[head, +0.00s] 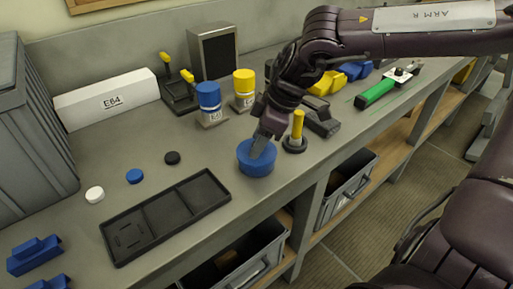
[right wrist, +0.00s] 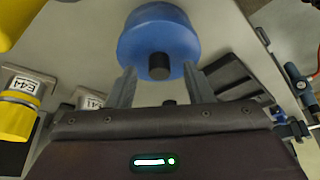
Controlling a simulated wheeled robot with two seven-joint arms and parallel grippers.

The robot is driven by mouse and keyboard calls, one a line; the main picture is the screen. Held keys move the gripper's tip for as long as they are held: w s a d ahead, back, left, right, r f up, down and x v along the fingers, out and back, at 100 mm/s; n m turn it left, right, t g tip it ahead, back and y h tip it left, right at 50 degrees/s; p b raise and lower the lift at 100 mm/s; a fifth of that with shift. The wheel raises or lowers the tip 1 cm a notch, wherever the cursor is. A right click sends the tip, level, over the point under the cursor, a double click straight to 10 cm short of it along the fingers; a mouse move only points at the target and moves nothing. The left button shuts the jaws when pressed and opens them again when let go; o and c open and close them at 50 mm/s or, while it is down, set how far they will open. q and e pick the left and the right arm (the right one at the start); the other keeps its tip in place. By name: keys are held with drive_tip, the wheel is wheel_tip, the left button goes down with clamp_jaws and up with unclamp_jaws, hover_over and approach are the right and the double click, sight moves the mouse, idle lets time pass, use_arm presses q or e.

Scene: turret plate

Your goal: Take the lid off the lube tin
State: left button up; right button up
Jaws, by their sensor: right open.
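The lube tin appears to be the round blue tin (head: 257,164) near the front edge of the bench in the head view. It also shows in the right wrist view (right wrist: 157,30), with a blue top and a short black knob (right wrist: 159,66) in its middle. My right gripper (head: 260,146) is over the tin, its fingers pointing down. In the right wrist view the fingers (right wrist: 159,86) are apart, one to each side of the knob, with nothing held between them. Whether a finger touches the tin cannot be told. My left gripper is not in view.
A black tray (head: 165,213) lies left of the tin, with white, blue and black caps behind it. A yellow-handled tool on a black base (head: 295,143) stands close right. Blue (head: 208,100) and yellow (head: 244,88) capped holders stand behind. Grey bins sit under the bench.

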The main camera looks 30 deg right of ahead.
clamp_jaws()
